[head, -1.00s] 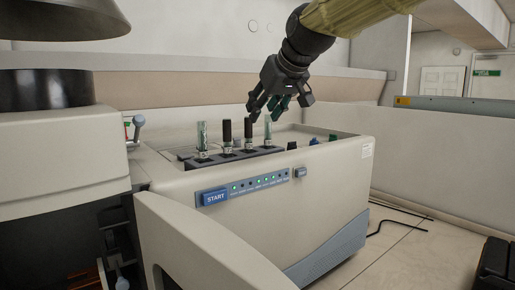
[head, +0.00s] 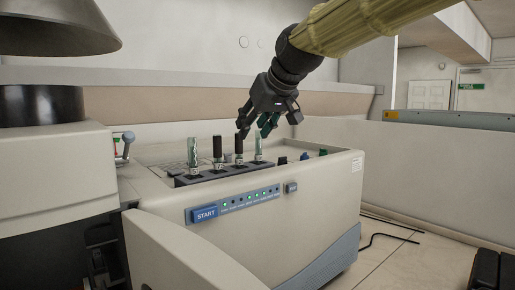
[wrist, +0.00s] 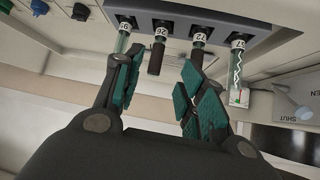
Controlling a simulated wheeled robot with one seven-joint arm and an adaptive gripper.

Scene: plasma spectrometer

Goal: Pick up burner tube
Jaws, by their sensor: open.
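Several upright tubes stand in a dark rack (head: 225,174) on top of the instrument: a left clear tube (head: 193,150), two dark tubes (head: 218,148) (head: 239,148) and a right clear tube (head: 259,147). I cannot tell which one the task calls the burner tube. My gripper (head: 252,134) is open and empty, by the tops of the right-hand dark and clear tubes. In the wrist view its teal-padded fingers (wrist: 160,68) spread on either side of a dark tube (wrist: 155,60). The left finger partly covers a clear tube (wrist: 122,42). Contact cannot be told.
The instrument's front has a blue START button (head: 205,214) and lit green indicators. Small dark knobs (head: 305,156) sit right of the rack. A large dark hood (head: 58,25) and a pale cabinet are at the left. A wall stands behind.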

